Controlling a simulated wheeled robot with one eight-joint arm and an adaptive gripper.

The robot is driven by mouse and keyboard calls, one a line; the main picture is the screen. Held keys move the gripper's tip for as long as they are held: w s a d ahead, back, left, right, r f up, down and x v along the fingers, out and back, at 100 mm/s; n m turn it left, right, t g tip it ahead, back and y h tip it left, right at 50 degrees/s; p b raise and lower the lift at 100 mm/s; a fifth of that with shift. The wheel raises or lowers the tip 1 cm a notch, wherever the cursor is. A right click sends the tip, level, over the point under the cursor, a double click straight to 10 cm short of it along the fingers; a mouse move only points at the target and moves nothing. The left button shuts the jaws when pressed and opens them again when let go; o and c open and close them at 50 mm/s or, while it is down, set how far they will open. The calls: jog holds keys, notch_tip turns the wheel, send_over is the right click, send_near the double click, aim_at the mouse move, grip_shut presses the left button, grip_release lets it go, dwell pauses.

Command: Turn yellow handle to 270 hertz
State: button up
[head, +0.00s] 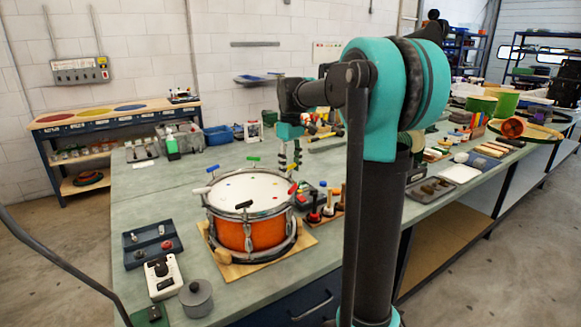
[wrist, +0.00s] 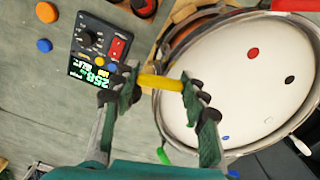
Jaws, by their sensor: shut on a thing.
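The yellow handle (wrist: 160,82) lies across the gap between my fingertips in the wrist view, at the drum's rim. My gripper (wrist: 158,88) is shut on it, one finger at each end. In the head view my gripper (head: 290,152) points down at the back right of the drum (head: 248,233); I cannot make out the held handle there. The drum has an orange shell and a white head (wrist: 225,80) with coloured dots. A dark tuner box (wrist: 97,45) lies beside the drum; its lit display (wrist: 92,75) is rotated and seems to read about 258.
Other coloured handles stand around the rim, among them green (head: 253,158), red (head: 293,188) and black (head: 243,205). A white device (head: 162,275) and a grey pot (head: 196,298) are at the front left. The bench left of the drum has free room.

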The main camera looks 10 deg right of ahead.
aim_at(291, 165)
jog(key=shift+m, duration=3)
jog(key=o, duration=1.2)
jog(key=shift+r, duration=0.1)
notch_tip(291, 165, up, 12)
jog(key=shift+s, duration=0.1)
